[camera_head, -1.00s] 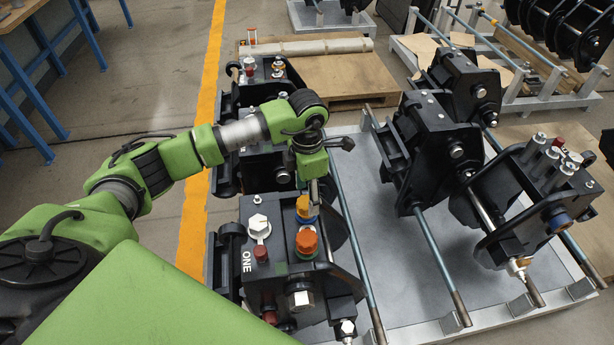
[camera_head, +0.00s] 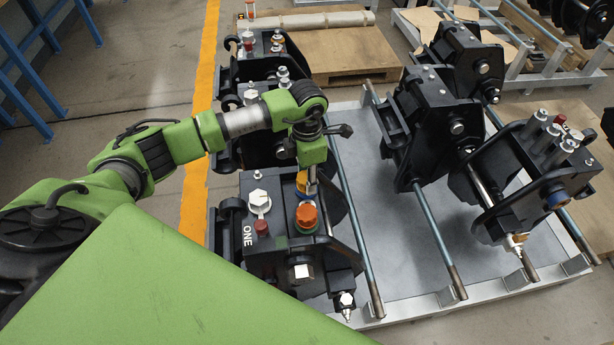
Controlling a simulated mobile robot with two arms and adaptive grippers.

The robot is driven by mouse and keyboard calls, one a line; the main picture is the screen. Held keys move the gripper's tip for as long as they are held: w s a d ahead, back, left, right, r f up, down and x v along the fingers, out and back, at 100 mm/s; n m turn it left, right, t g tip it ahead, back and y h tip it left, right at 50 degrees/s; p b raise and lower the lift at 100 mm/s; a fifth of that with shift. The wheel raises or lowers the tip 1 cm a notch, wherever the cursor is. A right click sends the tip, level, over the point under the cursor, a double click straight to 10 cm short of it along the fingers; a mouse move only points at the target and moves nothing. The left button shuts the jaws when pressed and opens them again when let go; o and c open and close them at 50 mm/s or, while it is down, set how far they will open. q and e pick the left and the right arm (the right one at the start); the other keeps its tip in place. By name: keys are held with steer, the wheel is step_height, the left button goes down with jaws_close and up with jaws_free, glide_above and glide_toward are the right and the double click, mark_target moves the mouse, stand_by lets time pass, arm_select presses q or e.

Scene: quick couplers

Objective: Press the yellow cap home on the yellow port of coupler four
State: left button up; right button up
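My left gripper (camera_head: 312,182) points down over the near coupler, which is marked ONE (camera_head: 248,236). Its narrow fingers are beside or in front of a yellow-orange cap (camera_head: 301,182) on that coupler. I cannot tell whether they touch it or whether they are open or shut. A blue ring shows just under this cap. An orange-red cap (camera_head: 306,214) over a green ring sits nearer to me. No label FOUR is readable. My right gripper is not in view.
More black couplers stand behind ONE and to the right, on a grey pallet (camera_head: 400,235) with long steel rods. The right coupler (camera_head: 530,175) has several upright silver fittings. A wooden pallet (camera_head: 350,62) lies behind. Bare pallet surface lies between the rows.

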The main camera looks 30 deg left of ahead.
arm_select(q)
steer(key=shift+w+r, duration=0.1)
steer(key=shift+r, duration=0.1)
steer(key=shift+r+p, duration=0.65)
steer(key=shift+r, duration=0.3)
steer(key=shift+r+p, duration=0.65)
steer(key=shift+r, duration=0.4)
steer(key=shift+r, duration=0.1)
steer(key=shift+r+p, duration=1.2)
steer(key=shift+r, duration=0.65)
